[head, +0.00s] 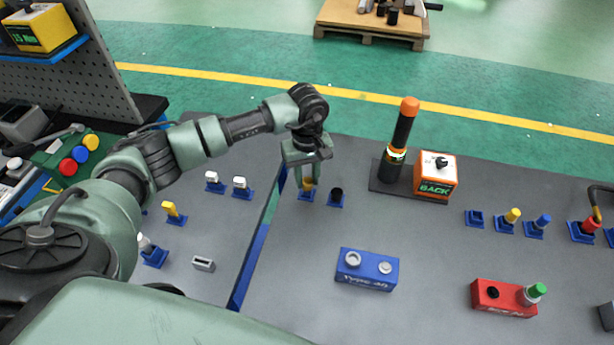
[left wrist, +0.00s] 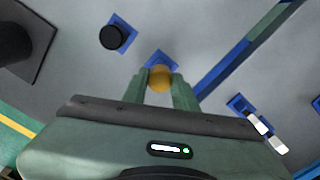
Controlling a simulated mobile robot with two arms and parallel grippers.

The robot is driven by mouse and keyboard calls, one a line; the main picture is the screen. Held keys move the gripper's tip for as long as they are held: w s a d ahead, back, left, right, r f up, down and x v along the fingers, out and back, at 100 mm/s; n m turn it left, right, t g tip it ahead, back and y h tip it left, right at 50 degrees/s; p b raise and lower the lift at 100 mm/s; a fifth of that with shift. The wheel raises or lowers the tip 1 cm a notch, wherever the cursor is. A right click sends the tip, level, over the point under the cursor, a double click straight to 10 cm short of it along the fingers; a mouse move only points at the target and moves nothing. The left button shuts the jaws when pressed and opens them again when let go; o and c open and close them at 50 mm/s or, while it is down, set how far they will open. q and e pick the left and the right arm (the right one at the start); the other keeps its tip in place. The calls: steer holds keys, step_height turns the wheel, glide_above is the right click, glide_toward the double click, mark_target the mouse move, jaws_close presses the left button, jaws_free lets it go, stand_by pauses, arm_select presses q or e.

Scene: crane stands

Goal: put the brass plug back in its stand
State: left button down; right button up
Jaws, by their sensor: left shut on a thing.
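My left gripper (head: 307,179) points down and is shut on the brass plug (head: 308,185), a yellow-gold piece with a rounded top. In the left wrist view the gripper's fingers (left wrist: 159,84) stand on both sides of the plug (left wrist: 160,79). A blue square stand (head: 305,196) lies directly beneath the plug; it also shows in the left wrist view (left wrist: 157,54). The plug lines up with this stand, but I cannot tell whether it is seated or slightly above. The fingers hide part of the plug. My right gripper is not in view.
A black plug in a blue stand (head: 336,197) is close on the right. A blue divider (head: 258,245) runs along the left. A tall black-orange post (head: 402,140) and orange box (head: 436,176) stand further right. A blue box (head: 367,270) is nearer me.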

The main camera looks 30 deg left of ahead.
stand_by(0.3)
arm_select(q)
steer(key=shift+f, duration=0.1)
steer(key=shift+b, duration=0.35)
steer(key=shift+f, duration=0.1)
stand_by(0.6)
steer(key=shift+f+b, duration=0.85)
steer(key=shift+b, duration=0.15)
steer(key=c, duration=1)
jaws_free()
steer(key=shift+r, duration=0.1)
steer(key=shift+c, duration=0.2)
